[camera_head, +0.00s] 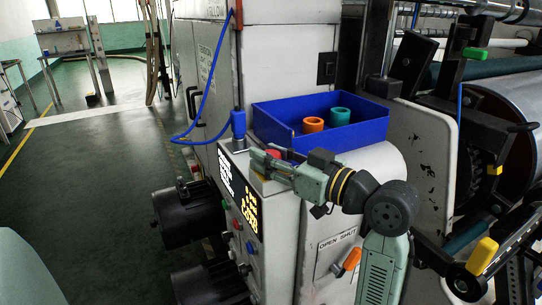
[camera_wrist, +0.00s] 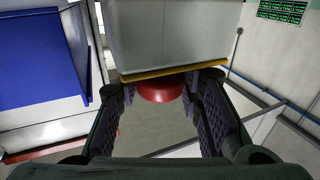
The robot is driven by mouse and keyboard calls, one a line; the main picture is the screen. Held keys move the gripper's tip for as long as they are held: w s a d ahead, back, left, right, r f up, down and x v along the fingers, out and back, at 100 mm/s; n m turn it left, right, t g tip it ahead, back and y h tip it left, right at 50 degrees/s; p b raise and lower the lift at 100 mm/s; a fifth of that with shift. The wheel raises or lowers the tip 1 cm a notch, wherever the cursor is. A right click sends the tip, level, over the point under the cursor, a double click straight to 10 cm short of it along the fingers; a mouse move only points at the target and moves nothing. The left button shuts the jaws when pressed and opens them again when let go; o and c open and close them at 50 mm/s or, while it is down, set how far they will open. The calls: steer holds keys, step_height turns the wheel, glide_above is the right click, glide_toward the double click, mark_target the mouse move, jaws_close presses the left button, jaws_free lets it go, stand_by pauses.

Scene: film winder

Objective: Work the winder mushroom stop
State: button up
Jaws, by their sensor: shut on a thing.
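The red mushroom stop (camera_head: 273,154) sits on a small yellow-topped grey box (camera_head: 262,182) on the near side of the winder, beside the blue bin. In the wrist view the red mushroom head (camera_wrist: 161,88) lies between my two fingers, just off the yellow plate (camera_wrist: 172,72). My gripper (camera_head: 274,162) reaches in from the right and is shut on the mushroom stop; it also shows in the wrist view (camera_wrist: 162,92). The fingertips are close to the yellow plate. The fingers partly hide the stop in the head view.
A blue bin (camera_head: 372,131) with an orange ring (camera_head: 313,124) and a green ring (camera_head: 340,116) stands close behind my gripper. A blue handle-like piece (camera_head: 238,124) with a blue cable is to the left. Control buttons (camera_head: 236,224) and dark motors (camera_head: 188,215) are below.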

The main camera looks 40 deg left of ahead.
jaws_close()
steer(key=shift+r, duration=0.1)
steer(key=shift+r+p, duration=0.4)
steer(key=shift+r, duration=0.55)
steer(key=o, duration=0.7)
jaws_free()
steer(key=d, duration=1.2)
